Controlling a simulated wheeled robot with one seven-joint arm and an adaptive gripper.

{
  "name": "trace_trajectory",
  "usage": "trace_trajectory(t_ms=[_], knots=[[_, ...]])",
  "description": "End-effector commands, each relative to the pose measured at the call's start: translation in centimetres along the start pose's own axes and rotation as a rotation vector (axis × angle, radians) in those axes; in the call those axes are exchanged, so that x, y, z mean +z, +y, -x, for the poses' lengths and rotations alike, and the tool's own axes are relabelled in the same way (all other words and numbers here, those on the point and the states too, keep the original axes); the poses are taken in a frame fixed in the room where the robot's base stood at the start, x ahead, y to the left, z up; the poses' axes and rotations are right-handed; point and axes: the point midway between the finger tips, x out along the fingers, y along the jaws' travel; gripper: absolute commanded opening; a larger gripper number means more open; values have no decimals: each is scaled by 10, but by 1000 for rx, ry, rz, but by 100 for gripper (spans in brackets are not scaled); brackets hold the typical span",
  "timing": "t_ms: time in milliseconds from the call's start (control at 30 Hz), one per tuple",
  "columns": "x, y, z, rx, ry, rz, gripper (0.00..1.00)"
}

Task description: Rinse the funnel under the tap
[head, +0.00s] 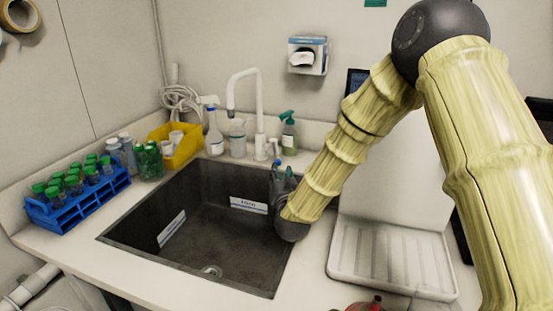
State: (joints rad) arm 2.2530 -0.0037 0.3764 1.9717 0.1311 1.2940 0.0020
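The white tap (245,100) stands behind the dark sink (150,215), its spout curving over the back of the basin. My gripper (282,170) is at the sink's right back side, beyond the end of my arm and to the right of the spout. It is small and partly hidden by my wrist, so I cannot tell whether it is open or shut, or whether it holds anything. I cannot make out a funnel anywhere in this view. The visible sink floor is empty apart from the drain.
A blue rack (80,200) of green-capped tubes and a yellow bin (182,150) stand left of the sink. Spray bottles (214,135) (289,135) flank the tap. A white drainboard (385,255) lies to the right. A red object (368,305) is cut off at the bottom edge.

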Motion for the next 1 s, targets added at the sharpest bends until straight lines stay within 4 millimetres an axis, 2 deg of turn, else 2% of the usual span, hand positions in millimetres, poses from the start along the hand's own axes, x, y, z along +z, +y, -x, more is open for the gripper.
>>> trace_trajectory(t_ms=[167, 700, 1000], knots=[[-2, 1, -13, 2, 2, 0, 32], [0, 0, -93, 0, 0, 0, 32], [1, 0, -107, 0, -1, 0, 32]])
